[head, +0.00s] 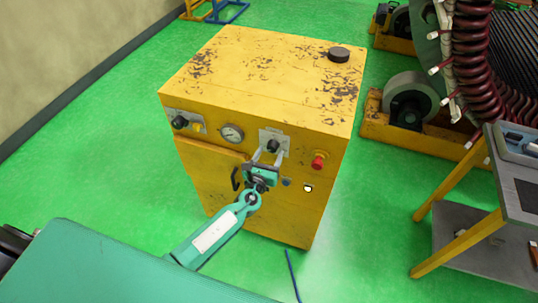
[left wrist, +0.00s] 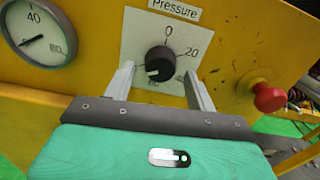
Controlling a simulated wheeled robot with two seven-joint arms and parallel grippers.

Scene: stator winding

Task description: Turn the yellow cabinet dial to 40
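The yellow cabinet (head: 255,75) stands on the green floor, its front panel facing me. Its black dial (head: 272,146) sits on a pale plate labelled "Pressure"; it also shows in the left wrist view (left wrist: 160,60). There, 0 is above the knob and 20 at upper right; lower numbers are partly hidden by my gripper. A white mark on the knob points to the lower left. My left gripper (head: 268,155) is open, its fingers on the left and right of the dial, with gaps visible in the left wrist view (left wrist: 160,85). My right gripper is not in view.
A round gauge (head: 231,134) is left of the dial, a red button (head: 318,161) to its right. Another black knob (head: 180,122) is at the far left. A table (head: 515,190) and a large coil machine (head: 490,70) stand at right.

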